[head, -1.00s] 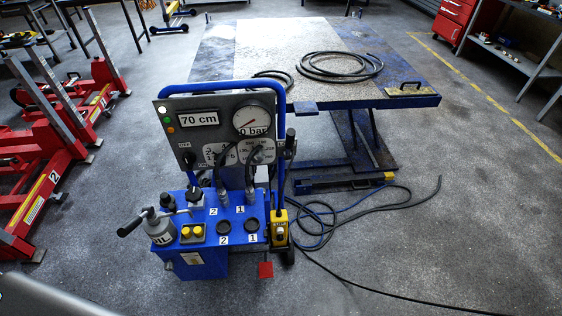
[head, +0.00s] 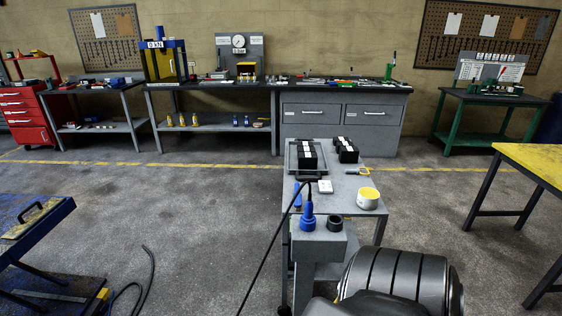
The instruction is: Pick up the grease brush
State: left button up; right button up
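I cannot make out a grease brush for certain. A grey trolley table (head: 336,196) stands ahead of me, right of centre. On its right side is a white tub with a yellow top (head: 368,198). Behind the tub lies a small item with a yellow and green part (head: 358,171), too small to identify. Neither of my grippers shows. A dark rounded part of my own arm is at the bottom right.
The trolley also bears a tray with black blocks (head: 307,157) and a blue plug with a black cable (head: 308,217). A yellow-topped table (head: 535,163) stands to the right, a blue lift platform (head: 30,228) to the left. Workbenches line the back wall. Floor between is mostly clear.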

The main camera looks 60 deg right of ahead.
aim_at(297, 203)
jog(key=z, duration=2)
